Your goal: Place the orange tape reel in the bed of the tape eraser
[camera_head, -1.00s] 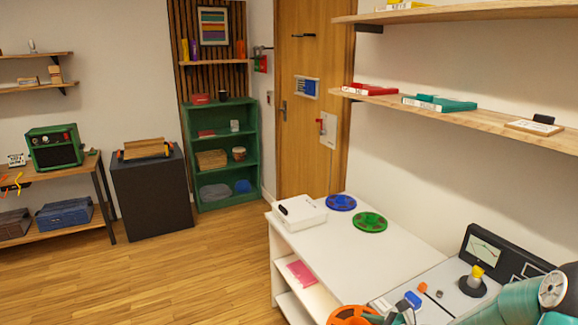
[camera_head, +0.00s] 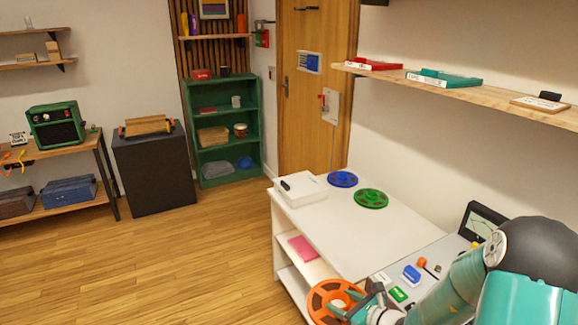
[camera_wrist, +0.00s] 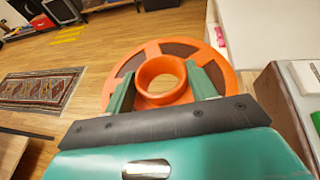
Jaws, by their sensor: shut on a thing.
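The orange tape reel (camera_head: 316,301) is at the bottom of the head view, beside the front edge of the white counter. In the wrist view the reel (camera_wrist: 165,98) fills the upper middle, with its raised hub ring toward me. My gripper (camera_head: 362,301) is shut on this hub, with one green finger on each side in the wrist view (camera_wrist: 163,87). A low white box (camera_head: 303,190) with a dark piece on top stands at the counter's far left corner. It may be the tape eraser, but its bed cannot be made out.
A blue reel (camera_head: 342,179) and a green reel (camera_head: 371,198) lie on the white counter (camera_head: 335,236). Small blue and orange pieces lie near my arm, by a meter panel (camera_head: 480,222). A wall shelf (camera_head: 460,91) overhangs the right. Wooden floor (camera_head: 180,265) is clear at left.

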